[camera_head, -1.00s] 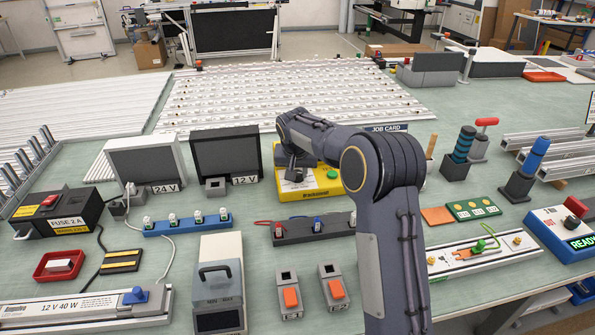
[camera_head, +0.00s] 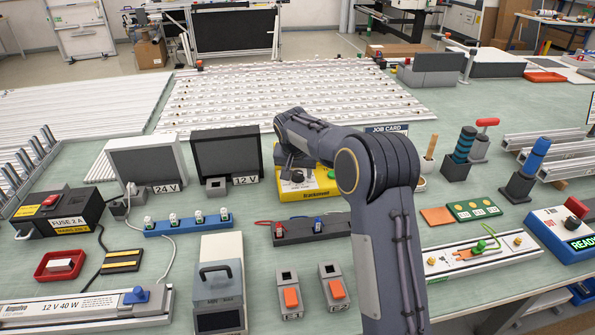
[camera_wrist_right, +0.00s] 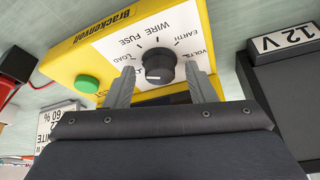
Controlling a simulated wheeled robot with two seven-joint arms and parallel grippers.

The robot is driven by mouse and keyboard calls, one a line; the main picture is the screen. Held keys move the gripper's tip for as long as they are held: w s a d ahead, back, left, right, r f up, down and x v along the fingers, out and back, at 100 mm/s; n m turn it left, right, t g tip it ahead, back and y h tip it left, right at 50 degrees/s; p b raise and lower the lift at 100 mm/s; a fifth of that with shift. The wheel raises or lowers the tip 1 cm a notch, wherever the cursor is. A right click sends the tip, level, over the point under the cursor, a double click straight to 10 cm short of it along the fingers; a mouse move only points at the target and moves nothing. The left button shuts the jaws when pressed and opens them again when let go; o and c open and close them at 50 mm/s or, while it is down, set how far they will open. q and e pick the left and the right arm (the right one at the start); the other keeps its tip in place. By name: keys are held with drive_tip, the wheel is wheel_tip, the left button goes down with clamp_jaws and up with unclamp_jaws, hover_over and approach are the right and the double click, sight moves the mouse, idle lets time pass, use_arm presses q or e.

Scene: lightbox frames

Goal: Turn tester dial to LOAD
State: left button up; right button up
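I cannot tell surely which label the dial's mark points to. My right gripper (camera_head: 294,172) is over the tester in the head view. In the right wrist view its open fingers (camera_wrist_right: 161,85) stand on either side of the dial, with a visible gap on each side. My left gripper is not in view.
A green button (camera_wrist_right: 88,84) is on the tester, left of the fingers. The 12 V display (camera_head: 226,155) stands close at left, and the job card (camera_head: 386,128) behind. A dark terminal strip (camera_head: 290,230) lies in front of the tester.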

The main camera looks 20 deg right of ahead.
sight(296, 187)
drive_tip(key=v, duration=0.8)
drive_tip(key=shift+d+f, duration=0.1)
idle(0.3)
drive_tip(key=s+a+r+n+y, duration=0.1)
drive_tip(key=s+r+y, duration=0.1)
drive_tip(key=s, duration=0.9)
drive_tip(key=s+a+r+n+y, duration=0.1)
drive_tip(key=s+r+y, duration=0.15)
drive_tip(key=s, duration=0.85)
drive_tip(key=s+a+f+n+t+y, duration=0.1)
drive_tip(key=s+a+f, duration=0.2)
drive_tip(key=s, duration=0.5)
drive_tip(key=s+a+f+n+y+p, duration=0.1)
drive_tip(key=s+a+f+n, duration=0.1)
drive_tip(key=s, duration=0.7)
drive_tip(key=shift+s+a+f+t, duration=0.15)
drive_tip(key=shift+a+f+t, duration=0.35)
drive_tip(key=shift+a, duration=0.65)
